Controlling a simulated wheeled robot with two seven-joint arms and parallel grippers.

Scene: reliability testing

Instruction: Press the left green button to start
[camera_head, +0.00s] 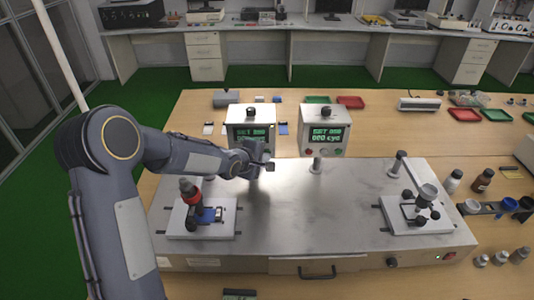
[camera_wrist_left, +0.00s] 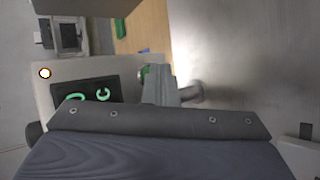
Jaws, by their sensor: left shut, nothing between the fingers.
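The left control box (camera_head: 250,118) stands behind the metal test bench, with a black knob on top and a green-lit display (camera_head: 252,134). My left gripper (camera_head: 268,166) is shut and empty, in front of the lower part of this box, and hides part of its lower panel. In the left wrist view the box's panel with its display (camera_wrist_left: 88,93) lies beside the gripper fingers (camera_wrist_left: 165,85). A green button (camera_wrist_left: 145,72) shows right at the fingers, partly hidden by them. I cannot tell whether they touch it. My right gripper is not in view.
A second control box (camera_head: 325,130) stands to the right, with red and green buttons. Bottles stand at the right. The bench middle is clear.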

